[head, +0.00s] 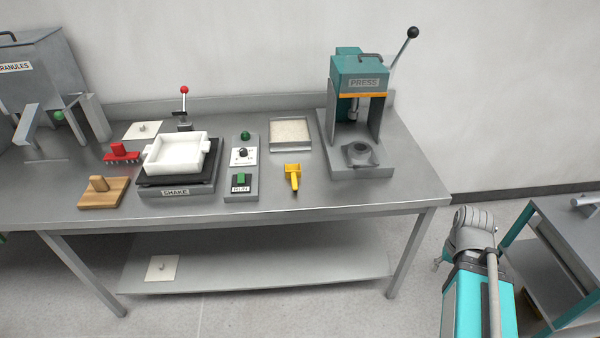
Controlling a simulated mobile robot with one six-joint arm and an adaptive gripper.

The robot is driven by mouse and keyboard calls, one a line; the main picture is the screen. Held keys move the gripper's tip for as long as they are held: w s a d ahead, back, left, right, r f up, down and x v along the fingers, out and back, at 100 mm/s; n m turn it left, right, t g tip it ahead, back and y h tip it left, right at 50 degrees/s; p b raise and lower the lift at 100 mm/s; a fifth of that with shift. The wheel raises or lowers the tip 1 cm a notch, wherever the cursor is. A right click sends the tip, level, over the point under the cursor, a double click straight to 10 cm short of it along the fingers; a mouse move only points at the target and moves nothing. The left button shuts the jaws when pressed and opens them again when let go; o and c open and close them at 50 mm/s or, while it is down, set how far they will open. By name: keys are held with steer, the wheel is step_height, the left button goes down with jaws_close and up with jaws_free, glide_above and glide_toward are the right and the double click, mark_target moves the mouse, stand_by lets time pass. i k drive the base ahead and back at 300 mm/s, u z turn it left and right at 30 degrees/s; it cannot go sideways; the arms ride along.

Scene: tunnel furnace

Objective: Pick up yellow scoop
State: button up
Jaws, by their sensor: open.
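The yellow scoop (292,175) lies on the grey metal table, close to its front edge and in front of a shallow square tray of pale material. Its narrow handle points toward the front edge, and its wider end is nearest the tray. My arm stands off the table to the right. Only a small grey part of my gripper (437,264) shows at the arm's left side, over the floor and well to the right of and apart from the scoop. The rest of the gripper is hidden by the arm. It is open, and no object shows at it.
The pale-filled tray (291,149) is behind the scoop. A teal press (360,85) stands to its right, a control panel (241,170) to its left, and a white mould (175,155) sits farther left on the shaker. A shelf cart (570,240) is at far right.

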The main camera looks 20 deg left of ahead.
mark_target(294, 175)
steer(key=k, duration=0.8)
steer(key=u, duration=0.95)
steer(key=i, duration=1)
steer(key=z, duration=0.05)
